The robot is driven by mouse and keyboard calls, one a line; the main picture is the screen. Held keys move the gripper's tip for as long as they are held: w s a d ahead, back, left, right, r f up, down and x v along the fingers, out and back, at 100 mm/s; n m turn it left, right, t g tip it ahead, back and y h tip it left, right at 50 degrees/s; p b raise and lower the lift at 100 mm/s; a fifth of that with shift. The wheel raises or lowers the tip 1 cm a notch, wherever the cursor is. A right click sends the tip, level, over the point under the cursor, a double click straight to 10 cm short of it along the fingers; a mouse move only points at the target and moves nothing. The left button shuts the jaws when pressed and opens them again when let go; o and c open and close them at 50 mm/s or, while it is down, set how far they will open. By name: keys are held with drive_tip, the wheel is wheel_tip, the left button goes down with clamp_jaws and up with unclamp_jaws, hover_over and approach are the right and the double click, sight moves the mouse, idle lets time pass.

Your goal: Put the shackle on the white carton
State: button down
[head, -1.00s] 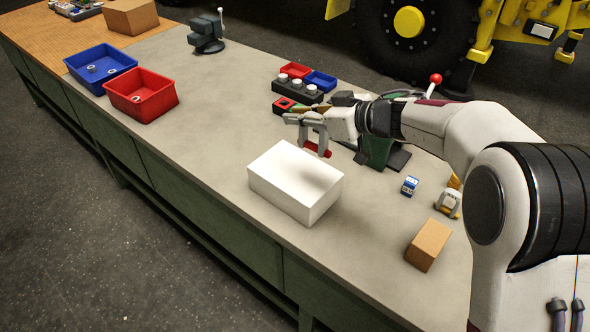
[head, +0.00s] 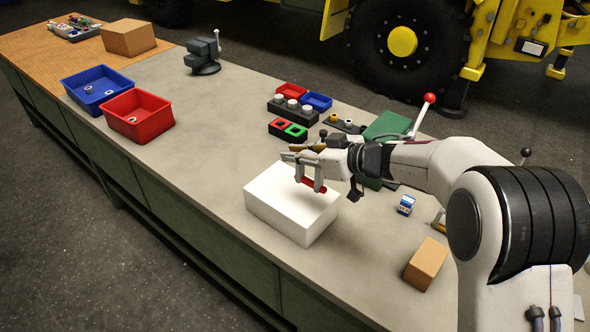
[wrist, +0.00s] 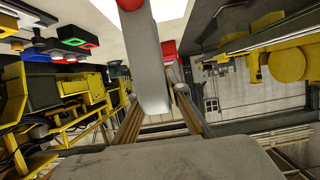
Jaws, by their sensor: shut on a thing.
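The white carton (head: 275,205) stands on the grey worktop at the middle of the head view. The shackle has a grey bow and a red pin (head: 314,185). My gripper (head: 303,158) is shut on the shackle, which hangs pin down over the carton's top. I cannot tell whether the pin touches the top. In the wrist view the shackle's grey bow (wrist: 149,70) fills the upper middle, with red pin ends beside it. A white surface of the carton (wrist: 112,10) shows behind it.
A small brown box (head: 426,264) and a blue-white box (head: 405,205) lie right of the carton. A button box (head: 288,130) and a dark block with several knobs (head: 292,107) stand behind. Red (head: 137,116) and blue (head: 97,91) bins stand far left. Worktop left of the carton is clear.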

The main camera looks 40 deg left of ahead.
sight(303, 170)
drive_tip(key=shift+f, duration=0.55)
drive_tip(key=shift+f, duration=1.85)
drive_tip(key=shift+f, duration=0.15)
drive_tip(key=c, duration=2)
unclamp_jaws()
drive_tip(key=shift+f, duration=0.1)
drive_tip(key=shift+o, duration=0.2)
drive_tip(key=shift+r, duration=0.2)
drive_tip(key=v, duration=1.2)
drive_tip(key=shift+f, duration=0.1)
